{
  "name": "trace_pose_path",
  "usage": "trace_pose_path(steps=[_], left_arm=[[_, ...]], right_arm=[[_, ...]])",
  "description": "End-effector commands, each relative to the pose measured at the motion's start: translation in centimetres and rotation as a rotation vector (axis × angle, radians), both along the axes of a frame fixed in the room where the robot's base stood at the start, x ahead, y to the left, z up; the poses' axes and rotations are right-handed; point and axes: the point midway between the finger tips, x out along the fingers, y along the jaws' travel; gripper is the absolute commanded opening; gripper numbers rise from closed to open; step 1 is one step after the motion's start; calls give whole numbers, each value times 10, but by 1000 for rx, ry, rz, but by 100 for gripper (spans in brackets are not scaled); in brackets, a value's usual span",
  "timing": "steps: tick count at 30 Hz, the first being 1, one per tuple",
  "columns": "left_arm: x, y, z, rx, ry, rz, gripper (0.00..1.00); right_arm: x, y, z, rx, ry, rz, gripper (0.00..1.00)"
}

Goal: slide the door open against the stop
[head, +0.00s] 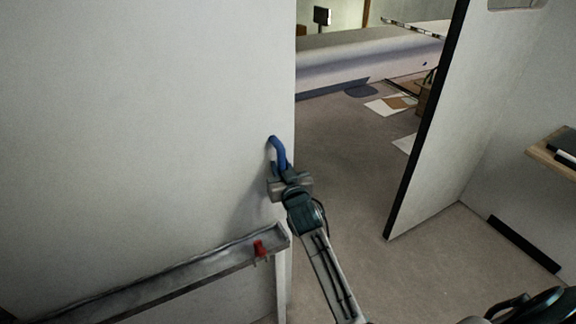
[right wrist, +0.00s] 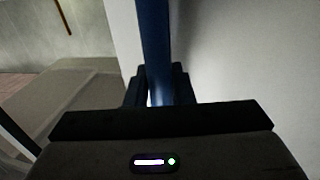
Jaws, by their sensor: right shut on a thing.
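The door (head: 150,110) looks to be the large pale panel filling the left of the head view. A curved blue handle (head: 277,151) sits near its right edge. My right gripper (head: 284,174) is shut on this handle. In the right wrist view the blue handle (right wrist: 155,45) stands upright between the dark fingers of the gripper (right wrist: 158,88). To the right of the door's edge is a wide gap. I cannot tell for sure which thing is the stop. My left gripper is not in view.
A grey metal rail (head: 170,275) with a small red piece (head: 260,248) crosses the lower left. Right of the gap stands a pale panel (head: 455,120) with a dark edge. A wooden shelf (head: 550,150) is at far right. Papers (head: 390,105) lie on the floor beyond.

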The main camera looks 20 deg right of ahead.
Motion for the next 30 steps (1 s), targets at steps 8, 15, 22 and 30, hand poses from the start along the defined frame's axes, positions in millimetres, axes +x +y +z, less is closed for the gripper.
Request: trace_pose_path(steps=[8, 15, 22, 30], left_arm=[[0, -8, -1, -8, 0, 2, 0], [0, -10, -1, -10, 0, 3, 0], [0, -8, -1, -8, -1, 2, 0], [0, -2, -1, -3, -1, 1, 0]], right_arm=[[-1, 8, 0, 1, 0, 0, 0], [-1, 9, -1, 2, 0, 1, 0], [-1, 9, -1, 2, 0, 1, 41], [-2, 9, 0, 1, -1, 0, 41]])
